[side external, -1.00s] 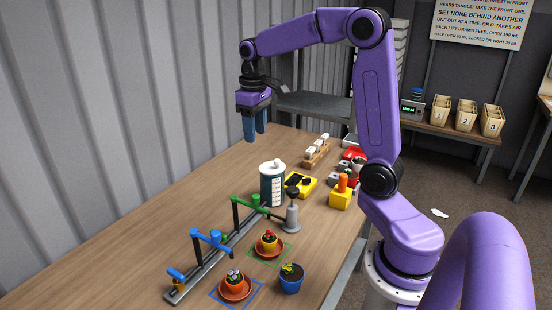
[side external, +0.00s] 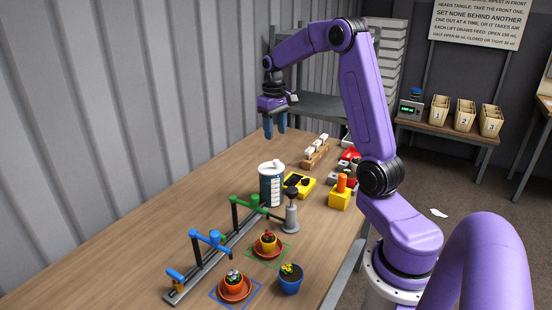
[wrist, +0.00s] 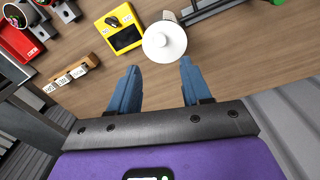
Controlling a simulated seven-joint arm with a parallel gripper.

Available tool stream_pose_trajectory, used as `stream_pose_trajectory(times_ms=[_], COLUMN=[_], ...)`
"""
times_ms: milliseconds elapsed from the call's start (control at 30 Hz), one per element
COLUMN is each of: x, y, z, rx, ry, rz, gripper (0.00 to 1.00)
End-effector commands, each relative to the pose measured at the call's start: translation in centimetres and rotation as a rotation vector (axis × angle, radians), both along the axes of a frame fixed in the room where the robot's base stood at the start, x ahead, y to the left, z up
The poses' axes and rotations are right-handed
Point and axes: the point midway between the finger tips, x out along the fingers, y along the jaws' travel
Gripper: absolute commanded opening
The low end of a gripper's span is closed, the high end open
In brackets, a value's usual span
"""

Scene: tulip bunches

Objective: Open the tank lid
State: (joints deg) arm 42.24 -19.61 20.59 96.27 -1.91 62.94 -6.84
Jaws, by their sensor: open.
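The tank (side external: 271,186) is a white cylinder with dark teal bands and a level scale, standing upright on the table. Its white lid (side external: 271,167) with a small knob is on top; in the wrist view the lid (wrist: 164,42) is a round white disc with the knob at its middle. My gripper (side external: 275,133) is above the table, behind and higher than the tank, with blue fingers pointing down. In the wrist view its fingers (wrist: 158,76) are apart with nothing between them, and the lid lies just beyond the fingertips. The gripper does not touch the lid.
A yellow device (side external: 301,185) stands right beside the tank. A rail with green (side external: 250,200) and blue (side external: 212,238) spouts runs in front, near a grey post (side external: 291,212). Potted flowers (side external: 235,284) stand at the front. A wooden block rack (side external: 315,153) is farther back.

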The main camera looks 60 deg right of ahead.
Motion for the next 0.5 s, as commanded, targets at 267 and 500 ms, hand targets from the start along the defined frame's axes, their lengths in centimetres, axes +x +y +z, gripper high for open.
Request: stream_pose_trajectory(times_ms=[267, 500], x=[-0.2, -0.1], y=[-0.1, -0.2], z=[-5.4, -9.0], rx=[0.002, 0.001], ry=[0.005, 0.003], rz=[0.002, 0.001], gripper=[0.48, 0.48])
